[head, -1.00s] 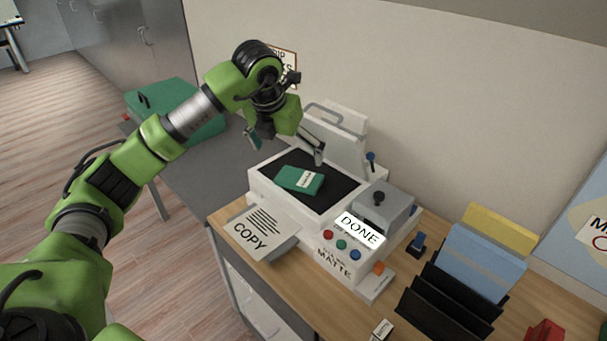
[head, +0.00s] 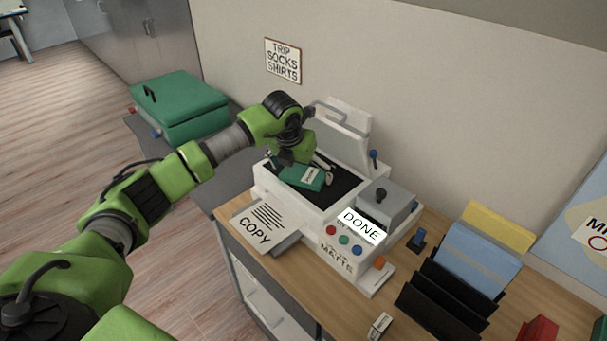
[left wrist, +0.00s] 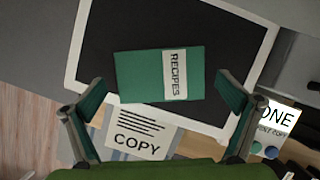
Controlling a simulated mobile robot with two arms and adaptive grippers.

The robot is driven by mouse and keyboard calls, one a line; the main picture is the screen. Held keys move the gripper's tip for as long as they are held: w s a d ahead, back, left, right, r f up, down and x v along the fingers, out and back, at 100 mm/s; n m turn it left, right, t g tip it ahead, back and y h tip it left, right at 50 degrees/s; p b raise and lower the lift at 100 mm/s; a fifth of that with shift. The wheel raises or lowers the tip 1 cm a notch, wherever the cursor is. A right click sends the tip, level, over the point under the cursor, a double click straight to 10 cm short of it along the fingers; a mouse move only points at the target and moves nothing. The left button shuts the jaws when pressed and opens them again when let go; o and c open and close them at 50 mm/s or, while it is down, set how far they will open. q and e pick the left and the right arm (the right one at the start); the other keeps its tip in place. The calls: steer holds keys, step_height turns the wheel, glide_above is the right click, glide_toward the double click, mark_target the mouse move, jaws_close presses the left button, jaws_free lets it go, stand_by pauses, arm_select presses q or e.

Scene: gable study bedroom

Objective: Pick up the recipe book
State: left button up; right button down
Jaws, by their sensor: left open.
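The recipe book (head: 303,177) is green with a white label and lies flat on the dark glass of the white copier (head: 265,182). In the left wrist view the book (left wrist: 139,78) shows its "RECIPES" label, between and just beyond my fingertips. My left gripper (head: 299,168) is low over the copier glass, right at the book. In the left wrist view my left gripper (left wrist: 160,92) is open, with one finger on each side of the book and nothing between the pads. Whether the fingers touch the book I cannot tell. My right gripper is not in view.
The copier lid (head: 340,145) stands raised behind the glass. A copied sheet (head: 262,222) lies at its front left, and a display (head: 361,227) reads "DONE". A green case (head: 178,105) sits at the back left. A black file rack (head: 440,305) stands right.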

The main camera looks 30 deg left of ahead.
arm_select(q)
steer(key=c, duration=1.3)
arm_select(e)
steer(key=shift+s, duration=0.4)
arm_select(q)
steer(key=shift+o, duration=0.2)
steer(key=shift+r, duration=0.15)
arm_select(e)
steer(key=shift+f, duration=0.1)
